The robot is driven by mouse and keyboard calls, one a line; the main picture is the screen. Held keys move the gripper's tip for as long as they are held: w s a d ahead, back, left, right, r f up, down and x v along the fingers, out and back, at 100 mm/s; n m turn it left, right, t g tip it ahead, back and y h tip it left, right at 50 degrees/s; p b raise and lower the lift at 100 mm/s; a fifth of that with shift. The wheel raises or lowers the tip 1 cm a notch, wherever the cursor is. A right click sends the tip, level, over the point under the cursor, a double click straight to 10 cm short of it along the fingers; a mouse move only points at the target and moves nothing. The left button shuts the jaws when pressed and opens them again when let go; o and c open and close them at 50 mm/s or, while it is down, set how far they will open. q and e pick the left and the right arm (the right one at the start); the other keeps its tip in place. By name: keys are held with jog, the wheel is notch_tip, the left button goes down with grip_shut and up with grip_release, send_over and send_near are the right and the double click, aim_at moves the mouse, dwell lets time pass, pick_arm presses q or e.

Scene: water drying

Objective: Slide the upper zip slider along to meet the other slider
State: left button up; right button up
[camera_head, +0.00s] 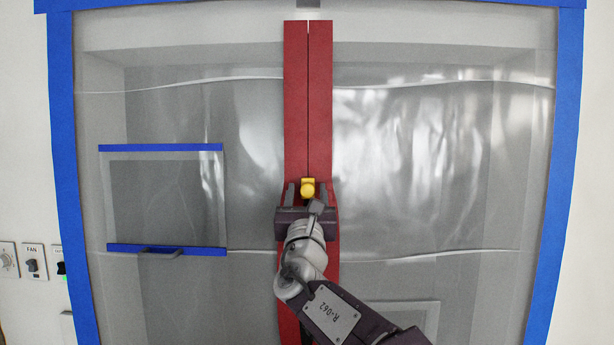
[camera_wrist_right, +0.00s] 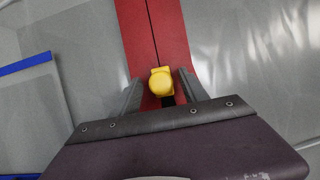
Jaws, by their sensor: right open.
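A red zip strip (camera_head: 308,95) runs down the middle of a clear plastic sheet, with a thin dark seam along its centre. A yellow zip slider (camera_head: 308,188) sits on the seam; it also shows in the right wrist view (camera_wrist_right: 161,82). My right gripper (camera_head: 307,190) is open, with one finger on each side of the yellow slider. In the right wrist view the fingers (camera_wrist_right: 161,95) stand apart from it. Above the slider the seam looks closed. Below it, my gripper and arm hide much of the strip. No second slider shows. My left gripper is out of view.
Blue tape (camera_head: 65,150) frames the plastic sheet (camera_head: 430,180). A flap with blue edges (camera_head: 160,147) and a handle (camera_head: 160,250) is at the left. Wall switches (camera_head: 34,262) are at the far left. The strip above the slider is clear.

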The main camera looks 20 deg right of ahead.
jog(key=shift+w+d+r, duration=0.1)
jog(key=shift+w+r, duration=0.05)
jog(key=shift+w, duration=0.45)
jog(key=shift+s+d, duration=0.1)
jog(key=shift+s, duration=0.2)
jog(key=shift+s+r, duration=0.1)
jog(key=c, duration=0.4)
grip_shut()
